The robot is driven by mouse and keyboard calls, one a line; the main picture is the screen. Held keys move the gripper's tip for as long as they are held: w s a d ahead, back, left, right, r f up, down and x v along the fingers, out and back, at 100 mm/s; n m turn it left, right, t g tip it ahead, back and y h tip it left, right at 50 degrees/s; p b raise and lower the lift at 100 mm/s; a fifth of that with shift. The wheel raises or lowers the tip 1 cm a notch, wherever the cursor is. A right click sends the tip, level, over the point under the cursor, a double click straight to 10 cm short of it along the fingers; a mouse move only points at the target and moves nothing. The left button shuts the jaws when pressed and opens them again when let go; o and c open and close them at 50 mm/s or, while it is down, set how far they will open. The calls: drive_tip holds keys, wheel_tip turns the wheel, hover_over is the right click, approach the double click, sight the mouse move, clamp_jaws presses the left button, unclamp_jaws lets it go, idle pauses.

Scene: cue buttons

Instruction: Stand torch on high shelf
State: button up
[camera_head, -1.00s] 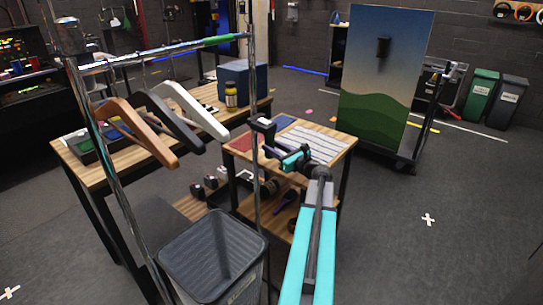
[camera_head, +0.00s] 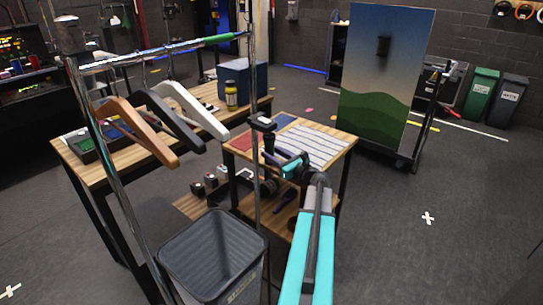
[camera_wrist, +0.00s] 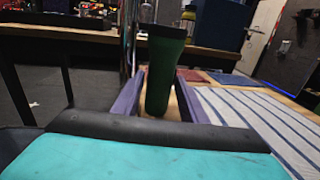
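The torch (camera_wrist: 164,65) is a dark green cylinder with a wider upper end, upright in the wrist view. It also shows small and dark in the head view (camera_head: 269,143), at the left side of the small wooden table (camera_head: 335,160). My gripper (camera_wrist: 160,92) has its purple fingers on either side of the torch. A narrow gap shows at its right side, and the fingers look open. Whether the torch's base touches the wood is hard to tell. The table has an upper top and a lower shelf (camera_head: 190,207).
A striped cloth (camera_head: 318,143), a red mat (camera_head: 242,141) and a blue mat (camera_head: 285,121) cover much of the tabletop. A chrome rail with hangers (camera_head: 170,112) and a grey bin (camera_head: 212,262) stand close on the left.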

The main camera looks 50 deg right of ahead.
drive_tip(key=shift+o, duration=0.9)
drive_tip(key=shift+r, duration=0.25)
drive_tip(key=s, duration=0.4)
drive_tip(key=s+a+b, duration=0.1)
drive_tip(key=s, duration=0.3)
drive_tip(key=s+a+b, duration=0.1)
drive_tip(key=s, duration=0.3)
drive_tip(key=shift+f, duration=0.1)
